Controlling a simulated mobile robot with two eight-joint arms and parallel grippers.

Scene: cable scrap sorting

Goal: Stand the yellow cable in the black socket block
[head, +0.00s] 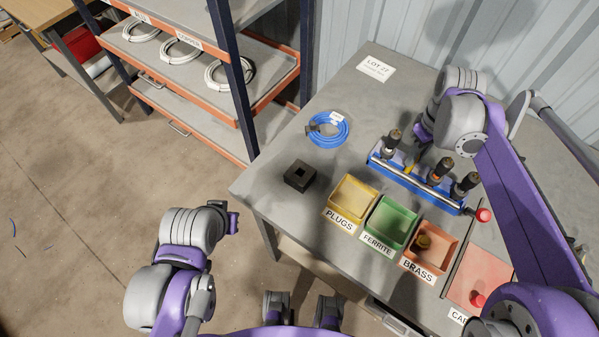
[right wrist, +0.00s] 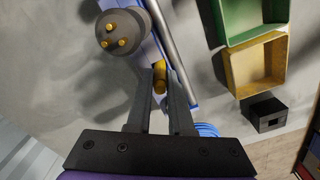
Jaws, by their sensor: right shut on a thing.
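The black socket block (head: 299,175) sits on the grey table left of the yellow bin, with a dark square opening on top. In the right wrist view the socket block (right wrist: 268,113) is at the right, apart from my gripper. My right gripper (right wrist: 160,80) is shut on the yellow cable (right wrist: 159,74), of which a short piece shows between the fingertips, beside the metal rod of the blue rack (head: 410,180). In the head view the right gripper (head: 413,159) is partly hidden. My left gripper (head: 233,217) is off the table's left edge; its fingers are unclear.
Bins marked PLUGS (head: 349,200), FERRITE (head: 387,223) and BRASS (head: 432,253) stand along the front. Several dark plugs stand along the rack. A blue cable coil (head: 328,130) lies behind the socket block. An orange shelf (head: 225,90) is at the left.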

